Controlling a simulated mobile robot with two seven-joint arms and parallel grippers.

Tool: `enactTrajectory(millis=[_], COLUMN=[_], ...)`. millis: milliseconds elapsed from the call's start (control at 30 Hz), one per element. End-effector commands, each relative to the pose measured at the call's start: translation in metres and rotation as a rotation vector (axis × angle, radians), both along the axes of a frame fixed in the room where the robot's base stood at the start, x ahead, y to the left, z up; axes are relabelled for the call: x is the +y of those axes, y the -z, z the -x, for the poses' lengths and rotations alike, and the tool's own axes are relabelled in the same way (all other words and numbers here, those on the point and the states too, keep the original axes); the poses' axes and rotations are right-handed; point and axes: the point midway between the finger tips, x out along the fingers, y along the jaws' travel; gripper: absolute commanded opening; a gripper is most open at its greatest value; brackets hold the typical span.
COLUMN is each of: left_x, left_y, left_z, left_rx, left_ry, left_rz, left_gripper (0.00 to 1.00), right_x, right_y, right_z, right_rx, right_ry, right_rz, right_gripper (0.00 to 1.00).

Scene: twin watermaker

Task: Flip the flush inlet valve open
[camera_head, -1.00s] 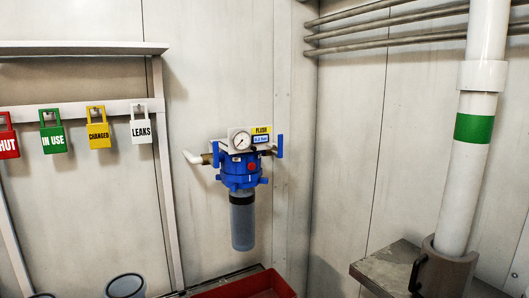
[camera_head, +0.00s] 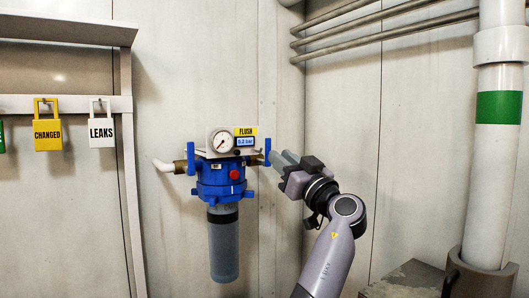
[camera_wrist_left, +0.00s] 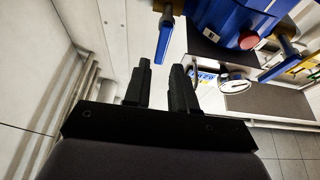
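The flush filter unit hangs on the wall in the head view, with a blue housing (camera_head: 223,178), a round gauge (camera_head: 221,141) and a FLUSH label (camera_head: 245,131). One blue lever handle (camera_head: 190,158) stands upright on its left, by the white pipe; another blue lever handle (camera_head: 267,151) stands upright on its right. No label tells me which is the inlet. My left gripper (camera_head: 284,159) is just right of the right lever. In the left wrist view its fingers (camera_wrist_left: 160,85) are parted and empty, with that lever (camera_wrist_left: 164,38) just beyond the tips. My right gripper is out of view.
A clear grey filter bowl (camera_head: 224,245) hangs under the housing. Yellow (camera_head: 47,134) and white (camera_head: 101,132) padlock tags hang from a rail at left. A white standing pipe (camera_head: 497,150) and a grey bench (camera_head: 405,280) are at right. Wall between is bare.

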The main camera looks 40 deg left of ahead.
Motion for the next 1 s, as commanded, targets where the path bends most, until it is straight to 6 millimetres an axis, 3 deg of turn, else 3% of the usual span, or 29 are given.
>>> enactTrajectory(millis=[400,800,900,1000], left_x=[0.05,0.059,0.059,0.059], left_y=[-0.024,-0.027,-0.027,-0.027], left_z=[-0.02,-0.024,-0.024,-0.024], left_rx=[0.0,0.0,0.0,0.0], left_ry=[-0.004,-0.002,-0.002,-0.002], left_rz=[-0.002,-0.001,-0.001,-0.001], left_gripper=[0.26,0.26,0.0,0.0], right_x=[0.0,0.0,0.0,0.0], right_y=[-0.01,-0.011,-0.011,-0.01], right_z=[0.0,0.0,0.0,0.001], right_rx=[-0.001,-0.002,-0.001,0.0], right_ry=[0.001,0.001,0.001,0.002], right_rz=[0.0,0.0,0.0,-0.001], right_gripper=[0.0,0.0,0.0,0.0])
